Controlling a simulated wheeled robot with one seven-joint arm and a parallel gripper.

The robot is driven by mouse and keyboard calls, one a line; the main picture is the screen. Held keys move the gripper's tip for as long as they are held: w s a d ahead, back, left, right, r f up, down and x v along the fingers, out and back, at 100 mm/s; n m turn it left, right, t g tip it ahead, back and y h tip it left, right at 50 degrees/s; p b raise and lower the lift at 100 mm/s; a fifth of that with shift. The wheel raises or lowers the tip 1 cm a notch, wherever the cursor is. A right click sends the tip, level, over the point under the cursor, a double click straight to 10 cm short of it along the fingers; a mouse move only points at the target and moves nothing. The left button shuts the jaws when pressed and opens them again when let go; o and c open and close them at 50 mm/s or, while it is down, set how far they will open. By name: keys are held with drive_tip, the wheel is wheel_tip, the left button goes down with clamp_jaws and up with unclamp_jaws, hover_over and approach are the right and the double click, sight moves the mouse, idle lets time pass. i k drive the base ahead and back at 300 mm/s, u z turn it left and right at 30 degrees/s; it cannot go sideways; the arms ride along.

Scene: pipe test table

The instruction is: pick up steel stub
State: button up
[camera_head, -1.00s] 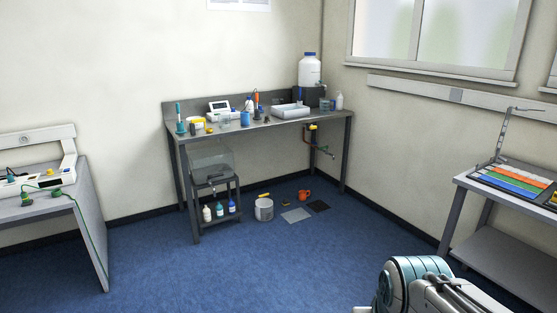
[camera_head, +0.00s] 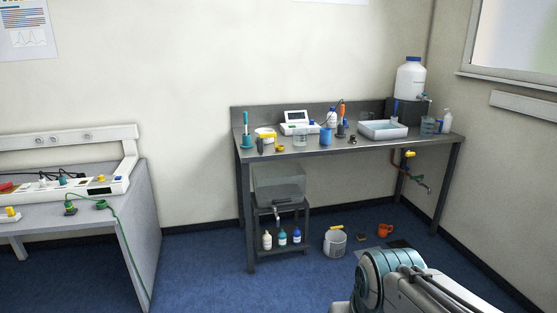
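I cannot make out the steel stub for certain. Several small items stand on the grey metal bench (camera_head: 310,153) against the back wall, too small to tell apart fully. One small dark piece (camera_head: 352,139) lies on the bench top left of the white tray (camera_head: 383,130), but I cannot tell what it is. Part of my arm shows at the bottom right. My gripper is not in view.
A low stand (camera_head: 281,211) with bottles is under the bench. Blue floor (camera_head: 205,265) between is clear.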

sight(353, 138)
drive_tip(key=u, duration=0.1)
drive_tip(key=i, duration=1.55)
drive_tip(key=z, duration=0.35)
drive_tip(key=i, duration=1.6)
drive_tip(key=z, duration=0.75)
drive_tip(key=i, duration=1.15)
drive_tip(key=z, duration=0.35)
